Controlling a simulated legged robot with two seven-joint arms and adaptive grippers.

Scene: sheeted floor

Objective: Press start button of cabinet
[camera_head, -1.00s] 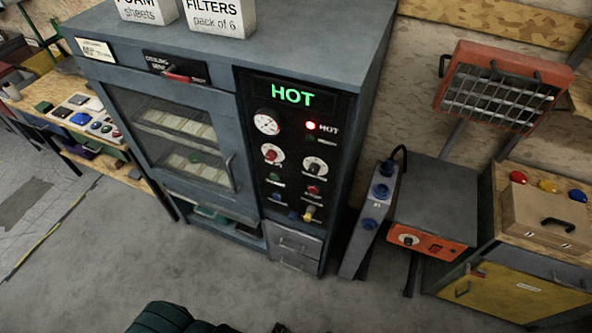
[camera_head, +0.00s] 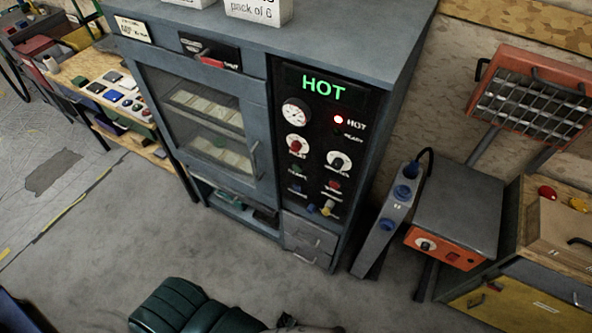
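The grey cabinet (camera_head: 232,75) stands in the middle, with a window door on its left and a black control panel (camera_head: 281,100) on its right. The panel has a green HOT display (camera_head: 323,87), a white gauge (camera_head: 296,112), a lit red lamp (camera_head: 338,119) and two dials, one red (camera_head: 296,146) and one black (camera_head: 339,162). Lower are a small green control (camera_head: 297,171), a red one (camera_head: 334,185), a blue one (camera_head: 311,208) and a yellow one (camera_head: 327,208). Their labels are too small to read, so I cannot tell which is start. Neither gripper shows.
A dark green padded object (camera_head: 180,305) stands on the floor at the bottom. Right of the cabinet are a grey post with blue knobs (camera_head: 388,222), an orange-fronted unit (camera_head: 440,250) and a wooden cabinet (camera_head: 548,222). A workbench (camera_head: 85,75) is at left. Grey floor (camera_head: 120,230) between is clear.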

